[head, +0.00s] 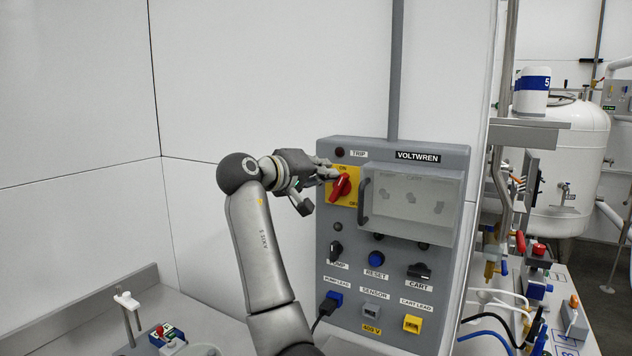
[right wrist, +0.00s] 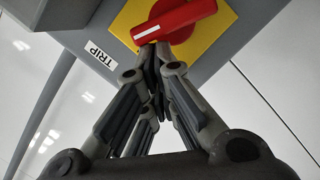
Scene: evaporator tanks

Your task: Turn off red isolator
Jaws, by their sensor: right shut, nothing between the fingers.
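The red isolator (head: 341,187) is a red rotary handle on a yellow plate (head: 352,199) at the upper left of a grey control panel. The closed fingertips (right wrist: 155,52) are right by that end; contact cannot be told. My left gripper is out of view.
The grey panel (head: 325,240) also carries a clear cover with a handle (head: 412,195), black knobs, a blue RESET button (head: 377,259) and lead sockets. A pipework bench (head: 555,300) stands at right. A low tray with small items is at lower left.

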